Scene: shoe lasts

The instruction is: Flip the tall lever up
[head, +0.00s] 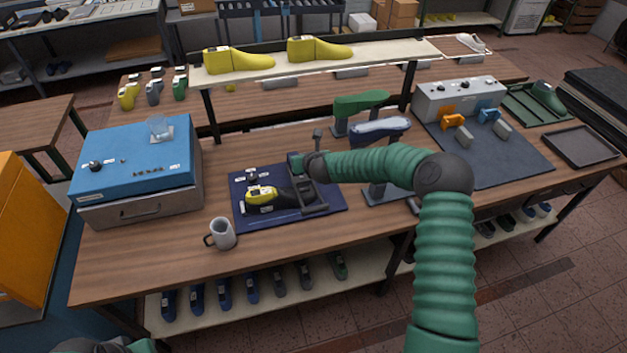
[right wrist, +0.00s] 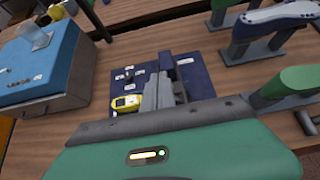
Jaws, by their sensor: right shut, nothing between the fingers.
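A dark blue panel (head: 237,192) lies on the wooden bench and holds a yellow and black shoe-shaped piece (head: 262,194) and a dark grey frame (head: 315,209). A tall upright grey lever (head: 317,138) with a knobbed top stands behind my right gripper. A small knob (head: 252,174) with white labels sits at the panel's back left. My right gripper (head: 297,163) is shut and empty, just above the panel's back part. Its wrist hides part of the lever's base; whether they touch I cannot tell. The right wrist view shows the panel (right wrist: 193,73) and yellow piece (right wrist: 127,103).
A grey mug (head: 222,234) stands at the panel's front left. A blue-topped box (head: 135,170) is further left. Green (head: 360,103) and pale blue (head: 380,128) lasts on stands are close behind my right arm. A raised shelf (head: 385,52) spans the back.

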